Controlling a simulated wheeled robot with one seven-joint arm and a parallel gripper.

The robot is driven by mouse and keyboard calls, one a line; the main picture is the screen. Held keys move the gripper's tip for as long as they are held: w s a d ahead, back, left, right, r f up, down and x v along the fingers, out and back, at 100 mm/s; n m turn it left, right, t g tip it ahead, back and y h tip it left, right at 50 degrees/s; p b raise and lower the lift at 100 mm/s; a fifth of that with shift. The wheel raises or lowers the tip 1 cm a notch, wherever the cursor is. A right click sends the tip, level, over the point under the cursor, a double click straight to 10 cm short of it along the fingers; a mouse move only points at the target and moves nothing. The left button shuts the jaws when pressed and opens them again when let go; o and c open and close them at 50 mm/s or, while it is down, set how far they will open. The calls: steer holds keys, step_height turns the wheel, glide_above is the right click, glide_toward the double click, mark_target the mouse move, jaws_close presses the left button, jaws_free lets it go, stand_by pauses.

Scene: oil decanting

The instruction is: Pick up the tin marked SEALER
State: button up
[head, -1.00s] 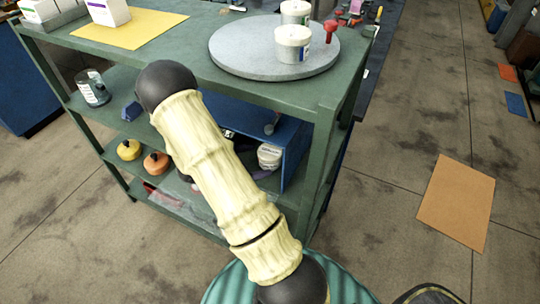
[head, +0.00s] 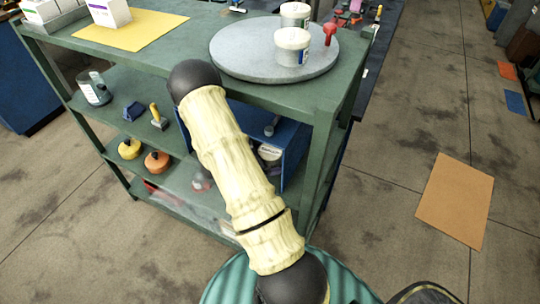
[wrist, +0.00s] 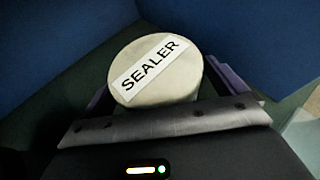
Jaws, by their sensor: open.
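The tin marked SEALER (wrist: 158,78) is in the wrist view, with a round pale lid and a white label across it. It stands in a blue-walled space. My open gripper (wrist: 161,84) has a dark purple finger on each side of the tin; I cannot tell whether they touch it. In the head view, a pale tin (head: 270,152) shows partly inside the blue open box (head: 291,140) on the shelf. Its label is not readable there, and my arm hides part of it. My gripper is hidden behind my arm in the head view.
The green shelf unit's (head: 180,40) top carries a grey turntable (head: 235,62) with two white tubs and a yellow sheet (head: 135,37). Yellow (head: 130,148) and orange (head: 157,162) round containers sit lower down. The blue walls are close around the tin.

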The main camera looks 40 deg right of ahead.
mark_target(270, 150)
stand_by(0.4)
steer(key=c, duration=1.3)
steer(key=shift+o, duration=0.2)
steer(key=shift+r, duration=0.85)
steer(key=shift+r+b, duration=0.45)
steer(key=shift+r, duration=0.45)
steer(key=w+a, duration=0.1)
steer(key=a, duration=0.5)
steer(key=w+a+b, duration=0.1)
steer(key=a, duration=0.5)
steer(key=w+a+b, duration=0.1)
steer(key=a, duration=0.4)
steer(key=shift+w+a, duration=0.25)
steer(key=shift+a, duration=0.15)
